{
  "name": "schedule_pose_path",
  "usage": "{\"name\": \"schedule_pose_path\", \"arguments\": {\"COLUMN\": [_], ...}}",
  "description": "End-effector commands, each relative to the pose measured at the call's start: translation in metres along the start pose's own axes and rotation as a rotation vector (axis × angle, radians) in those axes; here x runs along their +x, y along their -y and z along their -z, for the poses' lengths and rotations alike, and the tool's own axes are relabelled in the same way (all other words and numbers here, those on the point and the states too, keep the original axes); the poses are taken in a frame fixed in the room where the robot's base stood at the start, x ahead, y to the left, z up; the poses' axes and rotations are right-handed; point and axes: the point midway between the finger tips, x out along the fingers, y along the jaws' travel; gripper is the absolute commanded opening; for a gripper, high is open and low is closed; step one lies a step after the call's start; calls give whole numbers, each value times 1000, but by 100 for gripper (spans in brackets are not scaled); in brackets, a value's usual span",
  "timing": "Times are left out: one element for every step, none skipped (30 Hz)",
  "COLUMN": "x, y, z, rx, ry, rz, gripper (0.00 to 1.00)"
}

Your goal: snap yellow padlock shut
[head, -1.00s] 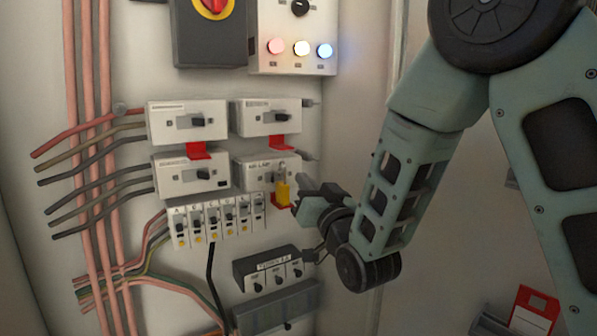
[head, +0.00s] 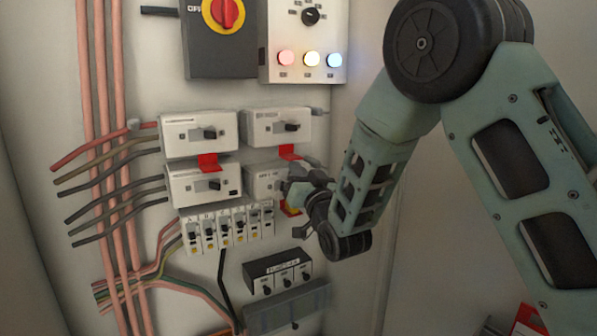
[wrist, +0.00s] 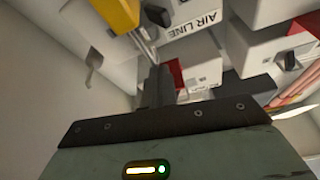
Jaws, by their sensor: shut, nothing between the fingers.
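The yellow padlock (wrist: 118,12) is at the top of the wrist view, cut off by the edge. Its metal shackle (wrist: 146,46) points down in that picture, close to my fingers. I cannot tell whether the shackle is seated. The padlock is on the white AIR LINE switch box (wrist: 190,28), which shows partly in the head view (head: 262,182). My gripper (wrist: 160,80) is shut and empty, beside the shackle; contact is unclear. In the head view my gripper (head: 287,188) covers most of the padlock.
Other white switch boxes (head: 199,133) surround it, with red tabs (head: 208,162). Small breakers (head: 226,228) and a dark three-switch box (head: 278,275) sit below. Pink pipes (head: 100,200) run down the left. Free space lies right of the boxes.

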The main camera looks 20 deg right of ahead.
Motion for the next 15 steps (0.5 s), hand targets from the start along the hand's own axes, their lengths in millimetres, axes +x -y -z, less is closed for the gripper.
{"name": "schedule_pose_path", "arguments": {"x": [0,-1,-2,-2,-3,-4,-5,-6,-7,-7,-8,-9,-9,-9,-9], "y": [0,0,-1,-1,-2,-2,-3,-4,-4,-4,-5,-5,-5,-5,-5], "z": [-1,-2,-4,-6,-8,-11,-13,-15,-18,-20,-22,-24,-25,-25,-25], "rx": [0,0,0,0,0,0,0,0,0,0,0,0,0,0,0], "ry": [0,0,0,0,0,0,0,0,0,-1,-1,-1,0,0,1], "rz": [0,0,0,0,0,0,0,0,0,0,0,0,0,0,0], "gripper": [0,0,0,0,0,0,0,0,0,0,0,0,0,0,0]}}
